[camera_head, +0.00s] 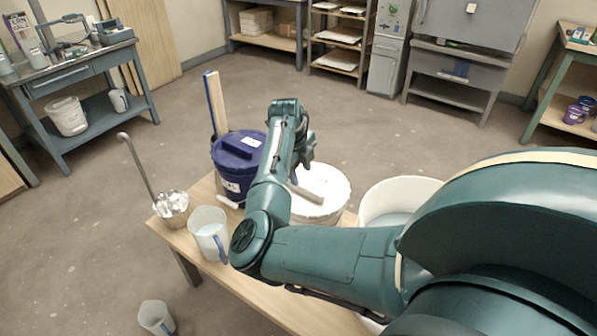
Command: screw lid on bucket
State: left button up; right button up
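A dark blue bucket (229,184) with a white label stands on the wooden table. A dark blue lid (236,148) with a white label lies on its top; whether it is screwed tight cannot be told. My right gripper (304,163) is at the end of the arm that comes in from the right. It is to the right of the blue bucket and over the left part of a white bucket (328,204). The wrist hides its fingertips, so its opening cannot be told. My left gripper is not in view.
A clear pitcher (206,226) and a metal pail (172,206) with a ladle stand on the table's (228,279) left part. A large white tub (400,192) is partly behind my arm. Another pitcher (156,316) stands on the floor. Benches and shelves line the walls.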

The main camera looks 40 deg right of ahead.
aim_at(304, 187)
jog(key=shift+b+x, duration=1.05)
jog(key=shift+x, duration=0.15)
jog(key=shift+b+x, duration=0.45)
jog(key=shift+x, duration=0.55)
jog(key=shift+d+f+b, duration=0.1)
jog(key=shift+f+b, duration=0.3)
jog(key=shift+f, duration=0.25)
jog(key=shift+d+f+b, duration=0.2)
jog(key=shift+f+b, duration=0.25)
jog(key=shift+f, duration=0.25)
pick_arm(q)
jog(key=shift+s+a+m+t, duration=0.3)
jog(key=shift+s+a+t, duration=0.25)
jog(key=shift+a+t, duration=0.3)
pick_arm(e)
jog(key=shift+f, duration=0.15)
